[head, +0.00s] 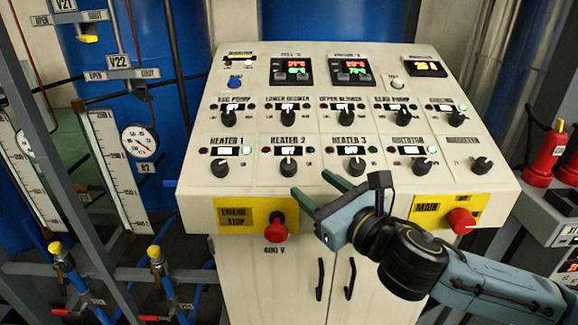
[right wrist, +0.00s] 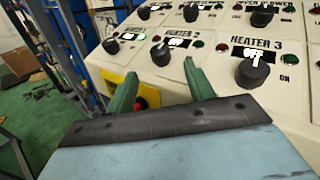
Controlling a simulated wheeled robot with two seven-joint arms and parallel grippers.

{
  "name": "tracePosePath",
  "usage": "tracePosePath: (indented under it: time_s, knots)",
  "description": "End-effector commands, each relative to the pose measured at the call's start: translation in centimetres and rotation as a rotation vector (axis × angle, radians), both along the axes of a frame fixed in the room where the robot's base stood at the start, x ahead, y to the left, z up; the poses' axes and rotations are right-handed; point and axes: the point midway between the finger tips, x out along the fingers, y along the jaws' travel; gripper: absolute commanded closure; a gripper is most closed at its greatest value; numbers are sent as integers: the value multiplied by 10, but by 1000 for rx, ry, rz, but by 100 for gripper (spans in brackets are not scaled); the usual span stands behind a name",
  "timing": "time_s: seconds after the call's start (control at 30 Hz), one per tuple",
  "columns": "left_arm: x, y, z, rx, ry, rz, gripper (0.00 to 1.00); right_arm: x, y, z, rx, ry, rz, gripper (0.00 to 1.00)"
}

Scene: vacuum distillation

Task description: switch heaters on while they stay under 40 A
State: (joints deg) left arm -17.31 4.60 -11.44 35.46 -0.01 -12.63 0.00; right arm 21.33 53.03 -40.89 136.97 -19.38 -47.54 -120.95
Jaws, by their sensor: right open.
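The sloped control panel (head: 330,110) carries the heater knobs in its lower row. They are the heater 1 knob (head: 218,166), heater 2 knob (head: 288,166) and heater 3 knob (head: 357,167). The green lamp by heater 1 (head: 247,151) looks lit; those by heater 2 (head: 310,150) and heater 3 (head: 373,150) look dark. A yellow-digit display (head: 427,66) at the top right seems to read in the twenties. My right gripper (head: 318,188) is open and empty at the panel's front edge, below heaters 2 and 3. The right wrist view shows heater 2's knob (right wrist: 160,55) just beyond its fingers and heater 3's knob (right wrist: 253,68) to the right.
A red emergency-stop button (head: 275,228) on a yellow plate is close to the gripper's left. A red main switch (head: 461,220) is right of my wrist. Agitator (head: 420,165) and ammeter (head: 481,165) knobs continue the row. Pipes and gauges stand left.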

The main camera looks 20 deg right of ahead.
Motion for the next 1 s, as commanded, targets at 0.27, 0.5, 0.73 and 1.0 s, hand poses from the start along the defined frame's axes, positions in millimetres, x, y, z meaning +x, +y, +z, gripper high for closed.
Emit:
tracePosePath:
  time_s: [0.27, 0.5, 0.73, 1.0]
  knots:
    - [1, 0, 7, 0, -1, 0, 64, 56, 17, 2, 4, 0, -1, 47]
    - [2, 0, 8, 0, -2, 0, 64, 83, 25, 2, 3, 1, -1, 47]
    - [2, 0, 8, 0, -3, 0, 64, 89, 27, 1, 3, 1, 0, 47]
    - [3, 0, 8, -1, -4, 0, 64, 89, 26, 1, 3, 2, 0, 60]
